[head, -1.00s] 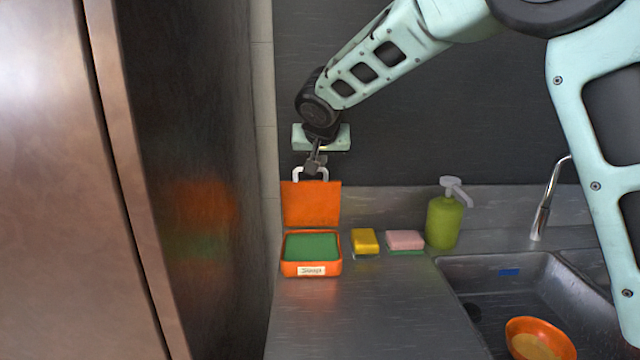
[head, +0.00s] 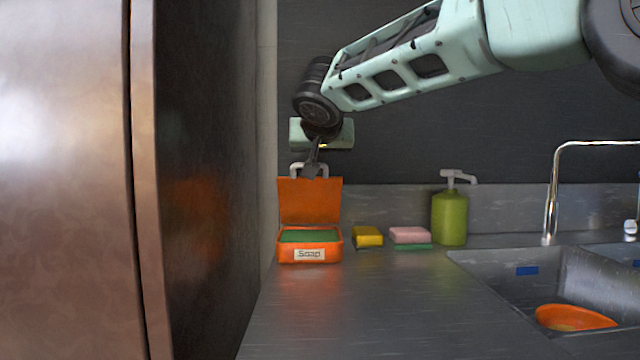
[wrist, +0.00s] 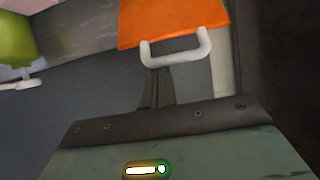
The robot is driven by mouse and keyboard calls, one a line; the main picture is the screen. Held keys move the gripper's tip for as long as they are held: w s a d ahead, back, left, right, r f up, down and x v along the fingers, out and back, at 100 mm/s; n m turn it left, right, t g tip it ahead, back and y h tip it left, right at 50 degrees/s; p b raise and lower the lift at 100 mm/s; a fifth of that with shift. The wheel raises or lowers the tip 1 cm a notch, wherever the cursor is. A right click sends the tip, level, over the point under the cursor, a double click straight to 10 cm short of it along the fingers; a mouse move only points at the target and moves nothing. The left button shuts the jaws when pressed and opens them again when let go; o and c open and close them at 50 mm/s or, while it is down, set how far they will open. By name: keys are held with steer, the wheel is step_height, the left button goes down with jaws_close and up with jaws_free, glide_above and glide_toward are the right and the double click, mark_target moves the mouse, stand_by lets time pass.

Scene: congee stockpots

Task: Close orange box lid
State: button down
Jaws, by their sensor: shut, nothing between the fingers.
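The orange box (head: 310,252) stands on the counter near the dark wall at left, with a "Soap" label on its front and a green filling (head: 310,236) inside. Its orange lid (head: 310,200) is open and stands upright at the back. A white handle (head: 296,171) is on the lid's top edge. My gripper (head: 311,170) is shut and empty, pointing down at the handle. In the wrist view the lid (wrist: 172,20) and handle (wrist: 178,54) lie just beyond the fingers (wrist: 156,88). I cannot tell whether they touch.
A yellow sponge (head: 367,236), a pink sponge (head: 410,234) and a green soap bottle (head: 449,217) stand right of the box. A sink (head: 500,275) with an orange bowl (head: 574,318) is farther right. The counter (head: 350,310) in front of the box is clear.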

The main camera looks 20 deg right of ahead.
steer(key=s+a+f+t+h+b, duration=0.1)
steer(key=s+f+b, duration=0.7)
steer(key=b, duration=2.1)
step_height(320, 180, down, 3)
steer(key=shift+a+f+t, duration=0.1)
steer(key=shift+a+t, duration=0.6)
steer(key=shift+t, duration=0.5)
steer(key=shift+s, duration=0.15)
